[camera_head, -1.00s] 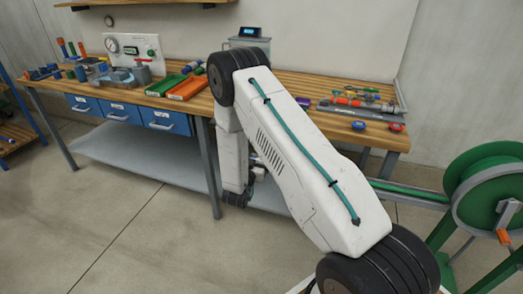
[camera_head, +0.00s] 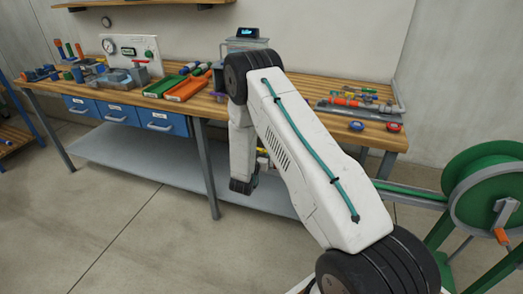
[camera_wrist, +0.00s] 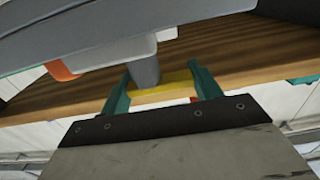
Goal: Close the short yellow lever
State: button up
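In the wrist view, my gripper (camera_wrist: 162,90) shows two teal fingers standing apart on a dark plate. A short yellow bar (camera_wrist: 179,84), which looks like the lever, lies across the gap between the fingers. I cannot tell whether either finger touches it. A grey round post (camera_wrist: 144,71) stands beside the yellow bar, under a pale grey body. In the head view my own arm covers much of the middle, and I cannot make out the fingers or the lever there.
The workbench (camera_head: 290,85) carries orange (camera_head: 187,89) and green (camera_head: 163,86) trays, a gauge panel (camera_head: 131,50) and scattered tools. Its wooden edge (camera_wrist: 240,65) lies close behind the fingers in the wrist view. A green hose reel (camera_head: 485,180) stands at the right. Open floor lies in front.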

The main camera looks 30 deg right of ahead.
jog(key=shift+s+t, duration=0.1)
jog(key=shift+t, duration=0.2)
jog(key=shift+n+y, duration=0.3)
jog(key=n+t+y, duration=0.1)
jog(key=n+y, duration=0.1)
jog(key=n+t+y, duration=0.1)
jog(key=t+y, duration=0.1)
jog(key=n+t+y, duration=0.2)
jog(key=y, duration=0.1)
jog(key=shift+s+a+n, duration=0.15)
jog(key=shift+s+n, duration=0.1)
jog(key=shift+n, duration=0.05)
jog(key=n+y, duration=0.1)
jog(key=y, duration=0.1)
jog(key=n+t+y, duration=0.1)
jog(key=n+y, duration=0.1)
jog(key=y, duration=0.1)
jog(key=shift+s+n+y, duration=0.15)
jog(key=shift+n+y, duration=0.15)
jog(key=shift+s+n+y, duration=0.1)
jog(key=shift+n+y, duration=1.7)
jog(key=shift+y, duration=1)
jog(key=o, duration=1)
